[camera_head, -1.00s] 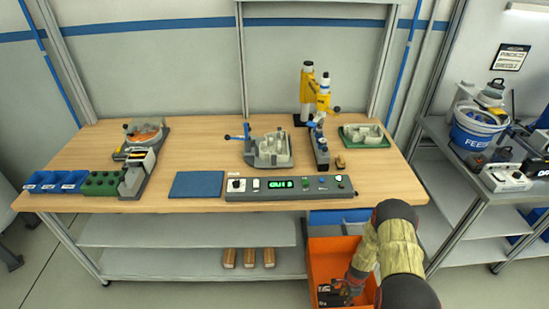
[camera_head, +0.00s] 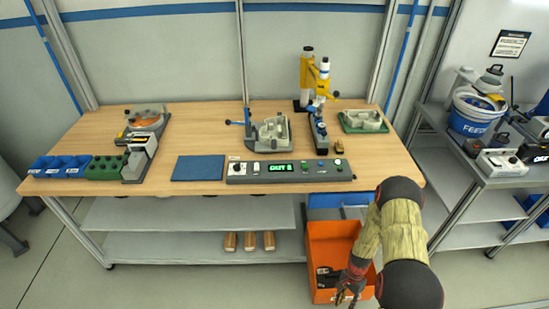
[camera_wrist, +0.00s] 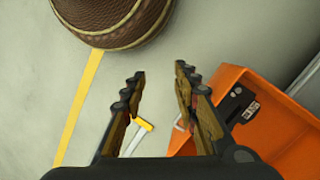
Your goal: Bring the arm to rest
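My arm reaches down at the lower right of the head view, in front of the workbench (camera_head: 250,226). My gripper (camera_head: 347,292) hangs low at the front of the orange bin (camera_head: 333,238). In the wrist view my gripper (camera_wrist: 160,75) has its two fingers apart with nothing between them. The orange bin (camera_wrist: 285,150) lies to the right of the fingers there, with a dark labelled part (camera_wrist: 236,104) in it. Dark items (camera_head: 328,277) also show inside the bin in the head view.
The workbench carries a control box (camera_head: 290,171), a blue mat (camera_head: 199,168), fixtures and small bins. Wooden blocks (camera_head: 249,241) lie on its lower shelf. A grey side table (camera_head: 490,178) with a blue bucket (camera_head: 474,112) stands at the right. Floor left of the bin is clear.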

